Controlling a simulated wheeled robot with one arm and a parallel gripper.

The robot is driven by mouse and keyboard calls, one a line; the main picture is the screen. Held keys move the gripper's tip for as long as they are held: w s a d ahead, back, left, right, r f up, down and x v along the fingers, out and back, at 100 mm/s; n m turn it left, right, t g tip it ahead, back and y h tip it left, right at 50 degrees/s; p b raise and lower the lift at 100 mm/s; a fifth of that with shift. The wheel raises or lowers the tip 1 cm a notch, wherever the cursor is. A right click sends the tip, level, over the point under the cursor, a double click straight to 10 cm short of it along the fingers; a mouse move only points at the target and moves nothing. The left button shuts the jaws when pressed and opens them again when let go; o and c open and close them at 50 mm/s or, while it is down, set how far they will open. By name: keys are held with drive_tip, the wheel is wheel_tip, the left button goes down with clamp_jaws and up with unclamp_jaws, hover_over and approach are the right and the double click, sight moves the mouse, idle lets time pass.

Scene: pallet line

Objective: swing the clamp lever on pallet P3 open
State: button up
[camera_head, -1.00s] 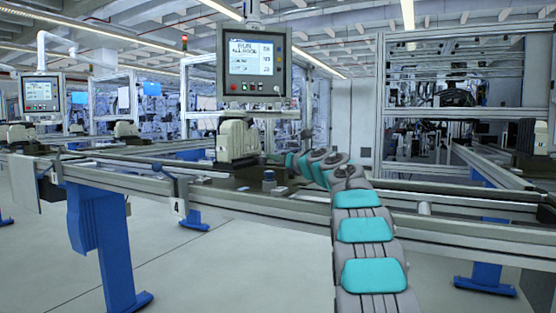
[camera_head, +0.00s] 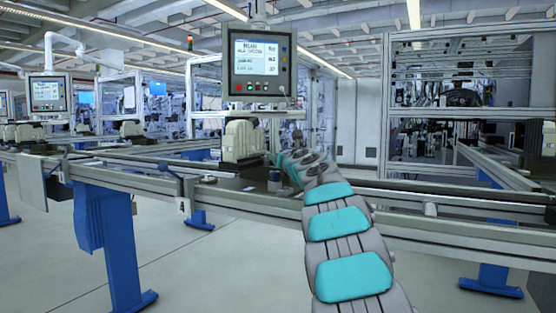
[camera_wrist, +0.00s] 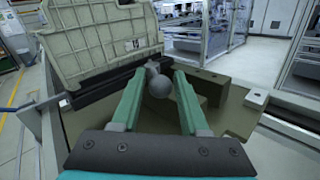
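In the wrist view, a grey ball knob (camera_wrist: 159,85), apparently the clamp lever's end, sits between the tips of my gripper's two teal fingers (camera_wrist: 159,76). The fingers are apart, with what looks like a narrow gap on each side of the knob. The rest of the lever is mostly hidden behind the knob. A beige ribbed housing (camera_wrist: 100,42) stands on the pallet (camera_wrist: 232,113) just beyond. In the head view, the housing (camera_head: 240,140) stands on the conveyor, with my arm reaching to its right side; the fingers are too small to make out there. No P3 label is readable.
The conveyor rail (camera_head: 240,205) runs across between my base and the pallet. A control screen (camera_head: 258,65) hangs above the housing. A short grey cylinder (camera_head: 275,180) stands on the conveyor near my arm. The floor in front is clear.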

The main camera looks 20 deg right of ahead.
drive_tip(key=shift+o, duration=1.2)
drive_tip(key=shift+f, duration=0.1)
drive_tip(key=shift+s+a+b, duration=0.2)
drive_tip(key=shift+s+b, duration=1.6)
drive_tip(key=shift+s, duration=2.1)
drive_tip(key=shift+c, duration=0.2)
